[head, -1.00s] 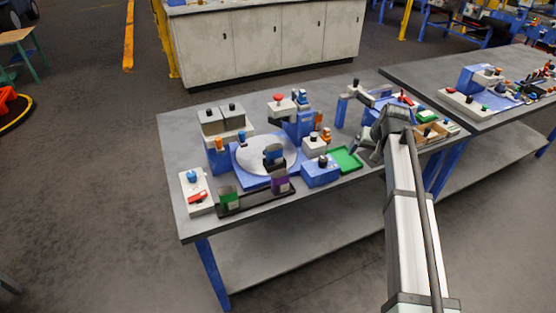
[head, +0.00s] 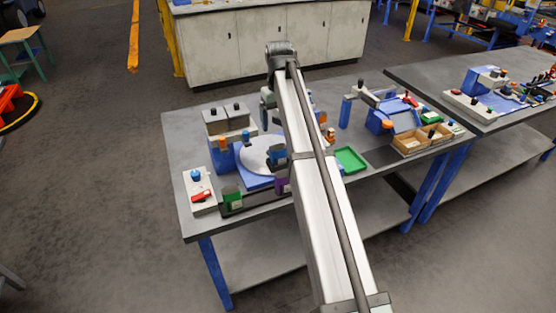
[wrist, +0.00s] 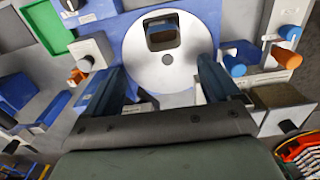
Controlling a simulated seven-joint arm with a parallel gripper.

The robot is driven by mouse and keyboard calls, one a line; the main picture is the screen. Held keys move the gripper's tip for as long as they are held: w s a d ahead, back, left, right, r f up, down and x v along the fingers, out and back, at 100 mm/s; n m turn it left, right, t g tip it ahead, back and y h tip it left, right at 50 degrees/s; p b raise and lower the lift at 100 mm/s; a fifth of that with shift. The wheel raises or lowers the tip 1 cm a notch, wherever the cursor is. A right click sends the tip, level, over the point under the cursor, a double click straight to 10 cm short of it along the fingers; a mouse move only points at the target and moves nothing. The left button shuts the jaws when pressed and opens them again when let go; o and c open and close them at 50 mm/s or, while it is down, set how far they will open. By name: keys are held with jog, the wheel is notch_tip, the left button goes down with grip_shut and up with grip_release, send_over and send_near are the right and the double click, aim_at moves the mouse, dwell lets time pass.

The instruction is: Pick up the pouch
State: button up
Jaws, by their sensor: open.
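No thing in view is clearly recognisable as a pouch. A small dark blue and black item (wrist: 163,36) stands on the round light plate (wrist: 142,50) in the wrist view. In the head view it is partly hidden behind my arm. A green item (head: 231,198) and a purple item (head: 283,185) stand in a dark rack at the bench front. My gripper (wrist: 160,85) is open and empty above the plate, its two dark blue fingers apart, with the dark item beyond their tips. In the head view my gripper (head: 267,107) shows beside my arm.
A green tray (head: 350,159) and wooden bins (head: 411,143) lie to the right. Grey boxes (head: 228,118) on a blue stand rise behind left of the plate. A control box (head: 199,195) sits at the left edge. Knobbed fixtures crowd round the plate.

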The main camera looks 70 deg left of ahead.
aim_at(278, 147)
notch_tip(278, 147, down, 7)
jog(key=shift+f, duration=0.2)
jog(key=shift+s+d+f, duration=0.15)
jog(key=shift+s+f, duration=0.05)
jog(key=shift+f, duration=1.2)
jog(key=shift+s+d+f, duration=0.1)
jog(key=shift+s+f, duration=0.05)
jog(key=shift+f, duration=1.2)
jog(key=c, duration=1.1)
jog(key=shift+r, duration=0.1)
